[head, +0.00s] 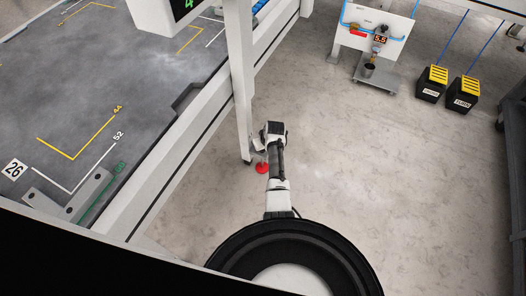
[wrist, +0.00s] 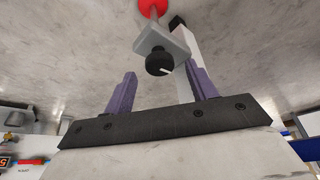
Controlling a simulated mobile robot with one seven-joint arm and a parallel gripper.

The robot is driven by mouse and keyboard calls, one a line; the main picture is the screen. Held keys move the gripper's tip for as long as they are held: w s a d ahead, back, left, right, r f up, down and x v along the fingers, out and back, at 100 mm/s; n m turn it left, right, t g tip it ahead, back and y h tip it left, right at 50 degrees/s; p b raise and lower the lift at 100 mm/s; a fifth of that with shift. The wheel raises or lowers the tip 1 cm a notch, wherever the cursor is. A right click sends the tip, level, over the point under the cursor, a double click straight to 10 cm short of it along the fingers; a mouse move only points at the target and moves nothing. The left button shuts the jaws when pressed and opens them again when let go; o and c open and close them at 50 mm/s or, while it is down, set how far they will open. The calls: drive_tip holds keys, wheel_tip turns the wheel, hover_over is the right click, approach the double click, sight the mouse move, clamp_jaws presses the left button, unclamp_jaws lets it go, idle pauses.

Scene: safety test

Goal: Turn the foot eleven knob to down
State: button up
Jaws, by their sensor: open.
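In the wrist view a black round knob (wrist: 157,62) with a short white mark on its face sits on a grey bracket (wrist: 177,42). The mark points to the lower right of that picture. A red foot disc (wrist: 152,8) shows beyond the bracket, and in the head view it lies on the floor (head: 262,168) by the white frame leg. My gripper (wrist: 164,80) is open, its two purple fingers apart, with the knob showing between and beyond their tips. No contact with the knob is visible. In the head view my arm covers the knob.
The white frame leg (head: 239,80) stands close to my arm, beside a large grey table (head: 150,75). Two black boxes with yellow tops (head: 432,83) (head: 463,93) and a white panel stand (head: 372,35) are at the back right. The floor (head: 380,170) right of my arm is clear.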

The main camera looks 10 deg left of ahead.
drive_tip(key=shift+b+x, duration=0.8)
drive_tip(key=shift+x, duration=0.3)
drive_tip(key=shift+c, duration=0.4)
drive_tip(key=c, duration=0.9)
drive_tip(key=shift+r+m+p, duration=0.15)
drive_tip(key=shift+m+p, duration=0.15)
drive_tip(key=shift+m, duration=0.5)
drive_tip(key=o, duration=1)
